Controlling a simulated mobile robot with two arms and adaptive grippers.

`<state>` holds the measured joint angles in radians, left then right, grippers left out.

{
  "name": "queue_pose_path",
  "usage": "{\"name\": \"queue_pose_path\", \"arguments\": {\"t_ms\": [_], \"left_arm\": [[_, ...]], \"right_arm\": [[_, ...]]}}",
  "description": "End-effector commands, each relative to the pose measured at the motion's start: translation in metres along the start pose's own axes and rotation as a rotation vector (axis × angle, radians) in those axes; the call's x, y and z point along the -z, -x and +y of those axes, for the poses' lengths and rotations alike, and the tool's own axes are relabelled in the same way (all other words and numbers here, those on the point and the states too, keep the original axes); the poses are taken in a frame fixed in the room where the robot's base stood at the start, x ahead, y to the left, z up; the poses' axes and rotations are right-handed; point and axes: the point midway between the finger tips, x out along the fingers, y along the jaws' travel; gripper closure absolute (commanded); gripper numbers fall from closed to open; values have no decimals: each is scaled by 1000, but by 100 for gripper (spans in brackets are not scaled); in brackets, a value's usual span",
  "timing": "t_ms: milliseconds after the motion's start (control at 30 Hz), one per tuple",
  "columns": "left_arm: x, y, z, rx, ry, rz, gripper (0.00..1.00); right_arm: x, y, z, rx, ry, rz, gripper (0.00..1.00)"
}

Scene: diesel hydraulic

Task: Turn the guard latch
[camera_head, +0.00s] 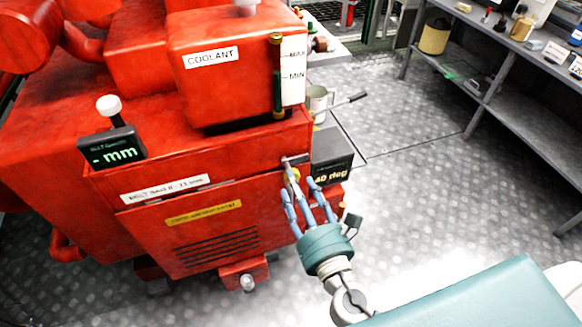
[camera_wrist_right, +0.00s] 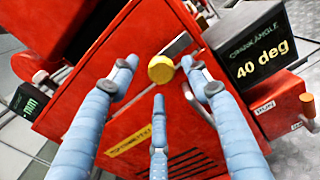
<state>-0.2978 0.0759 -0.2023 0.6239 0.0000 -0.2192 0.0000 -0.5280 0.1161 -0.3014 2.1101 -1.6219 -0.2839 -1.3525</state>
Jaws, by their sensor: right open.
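The guard latch shows as a yellow round knob (camera_wrist_right: 161,69) with a grey metal bar, on the upper right corner of the red guard panel with vents (camera_head: 205,235). In the head view the knob (camera_head: 293,174) is partly hidden behind my fingers. My right gripper (camera_head: 308,192) is open, its blue fingers pointing at the latch. In the right wrist view my right gripper (camera_wrist_right: 163,82) has two fingers either side of the knob and one below it. I cannot tell whether any finger touches it. My left gripper is not in view.
A black display reading 40 deg (camera_head: 332,172) sits right of the latch. A red coolant tank (camera_head: 220,85) stands above, and a gauge reading mm (camera_head: 112,148) is at left. A metal mug (camera_head: 318,100) is behind. Grey shelves (camera_head: 500,85) stand far right, with clear floor between.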

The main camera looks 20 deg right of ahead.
Motion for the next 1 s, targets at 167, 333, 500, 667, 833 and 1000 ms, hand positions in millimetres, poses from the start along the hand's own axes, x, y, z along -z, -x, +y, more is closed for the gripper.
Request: {"name": "queue_pose_path", "arguments": {"t_ms": [167,333,500,667,833,1000], "left_arm": [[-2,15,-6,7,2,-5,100],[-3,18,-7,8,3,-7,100],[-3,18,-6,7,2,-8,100],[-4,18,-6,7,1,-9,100],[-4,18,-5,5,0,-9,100],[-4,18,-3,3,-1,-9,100]], "right_arm": [[-2,-30,0,0,1,-1,52],[0,-43,0,0,-2,1,52],[1,-46,0,0,-2,2,52],[1,-46,0,0,-2,2,56],[1,-46,0,0,-2,1,90],[1,-46,0,0,-3,1,98]]}}
